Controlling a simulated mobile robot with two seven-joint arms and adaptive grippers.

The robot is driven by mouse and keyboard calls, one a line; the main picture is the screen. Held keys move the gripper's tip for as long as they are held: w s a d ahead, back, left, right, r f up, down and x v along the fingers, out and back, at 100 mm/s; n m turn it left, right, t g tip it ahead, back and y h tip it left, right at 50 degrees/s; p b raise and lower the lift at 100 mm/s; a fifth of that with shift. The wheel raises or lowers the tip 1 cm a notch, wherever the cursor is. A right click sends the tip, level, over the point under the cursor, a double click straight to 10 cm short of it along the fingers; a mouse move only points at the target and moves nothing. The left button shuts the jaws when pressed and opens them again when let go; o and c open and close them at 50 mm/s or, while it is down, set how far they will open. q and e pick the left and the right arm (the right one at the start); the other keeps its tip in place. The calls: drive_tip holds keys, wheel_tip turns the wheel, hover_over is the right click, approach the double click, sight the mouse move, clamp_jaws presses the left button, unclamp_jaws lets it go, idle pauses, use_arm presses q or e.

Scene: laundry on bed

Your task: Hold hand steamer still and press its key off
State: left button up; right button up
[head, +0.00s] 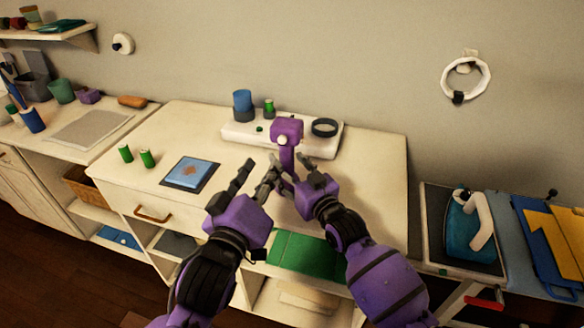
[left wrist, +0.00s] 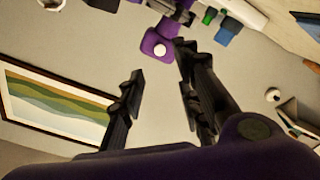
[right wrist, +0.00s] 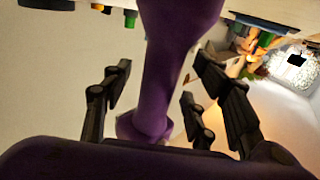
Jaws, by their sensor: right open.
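The purple hand steamer (head: 287,128) stands upright at the front of the white shelf on the dresser, with a round pale key (head: 283,140) on its head. The key also shows in the left wrist view (left wrist: 159,50). My right gripper (head: 289,172) is open around the steamer's handle. In the right wrist view the handle (right wrist: 165,65) runs between the spread fingers; I cannot tell if they touch it. My left gripper (head: 254,176) is open and empty, left of and below the steamer head. In the left wrist view its fingertips are apart, with the key beyond them.
A blue cup (head: 242,100), a green spool (head: 269,107) and a dark ring (head: 325,127) sit on the white shelf (head: 236,132). A blue pad (head: 190,172) and green spools (head: 147,158) lie left. The dresser top is clear at right. A teal iron (head: 466,226) stands far right.

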drive_tip(key=shift+c, duration=0.4)
clamp_jaws()
use_arm(q)
clamp_jaws()
use_arm(e)
drive_tip(key=shift+f, duration=0.1)
idle(0.9)
